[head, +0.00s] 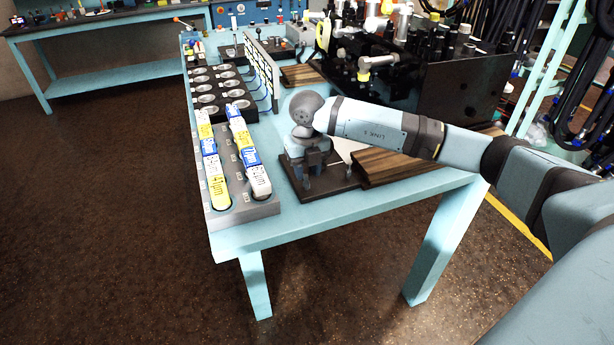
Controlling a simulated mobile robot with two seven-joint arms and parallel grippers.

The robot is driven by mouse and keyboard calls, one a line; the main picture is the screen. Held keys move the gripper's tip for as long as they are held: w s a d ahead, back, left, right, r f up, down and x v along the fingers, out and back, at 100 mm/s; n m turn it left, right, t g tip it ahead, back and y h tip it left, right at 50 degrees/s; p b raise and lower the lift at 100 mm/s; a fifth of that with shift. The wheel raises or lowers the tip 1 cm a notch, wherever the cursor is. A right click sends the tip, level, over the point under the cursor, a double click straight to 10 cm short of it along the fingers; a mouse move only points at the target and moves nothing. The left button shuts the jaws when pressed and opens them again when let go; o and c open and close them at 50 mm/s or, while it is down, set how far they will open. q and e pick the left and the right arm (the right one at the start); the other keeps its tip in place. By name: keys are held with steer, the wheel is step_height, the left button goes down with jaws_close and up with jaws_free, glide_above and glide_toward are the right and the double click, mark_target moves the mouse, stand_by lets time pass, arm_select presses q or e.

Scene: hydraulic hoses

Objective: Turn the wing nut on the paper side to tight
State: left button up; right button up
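My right arm reaches in from the right, and its gripper (309,178) points down over a dark base plate (331,205) near the front corner of the blue table. A white piece (347,150), possibly paper, shows behind the gripper on the plate. A small pale upright part stands just right of the gripper; I cannot tell if it is the wing nut. The wing nut is not clearly seen and may be hidden by the gripper. Whether the fingers are open or shut does not show. My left gripper is not in view.
A grey rack (244,212) with several labelled yellow, white and blue bottles stands left of the plate. Wooden boards (390,166) lie to its right. A black hydraulic block (466,90) stands behind. The table's front strip is clear.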

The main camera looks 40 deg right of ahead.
mark_target(307, 180)
step_height(307, 180, up, 11)
stand_by(0.3)
stand_by(0.5)
